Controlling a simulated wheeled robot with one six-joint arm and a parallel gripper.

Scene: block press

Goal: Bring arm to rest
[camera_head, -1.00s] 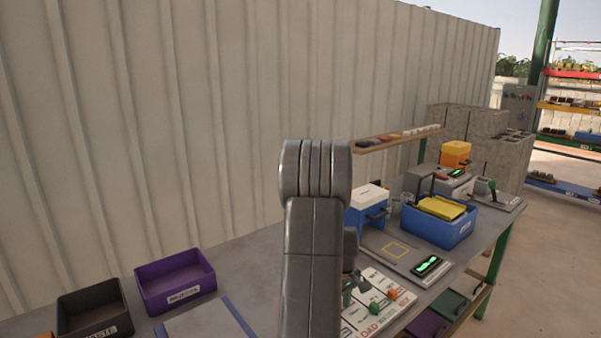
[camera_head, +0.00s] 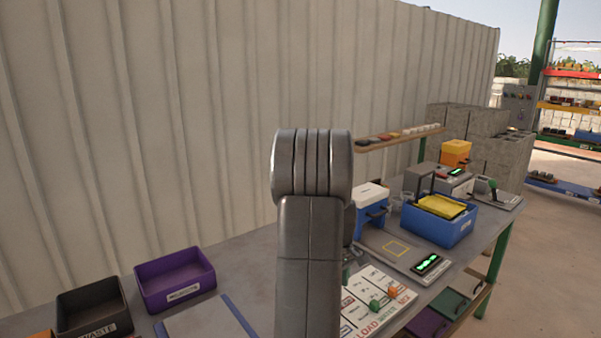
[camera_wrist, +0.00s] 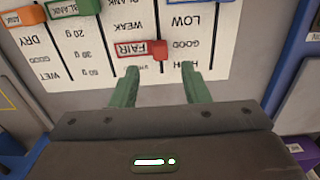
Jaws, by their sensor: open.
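My gripper (camera_wrist: 160,84) shows in the wrist view with its two green fingers apart and nothing between them. It is over the lower edge of a white printed board (camera_wrist: 110,45), near a red marker labelled FAIR (camera_wrist: 140,50). I cannot tell how high the fingers are above the board. In the head view my grey arm (camera_head: 310,230) rises in the middle and hides part of the bench; the gripper itself is mostly hidden behind it.
The bench holds a purple bin (camera_head: 175,280), a dark waste bin (camera_head: 90,308), a blue bin with yellow contents (camera_head: 440,228), a scale with green display (camera_head: 425,264) and a blue-and-white box (camera_head: 370,208). A corrugated wall (camera_head: 150,120) stands behind.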

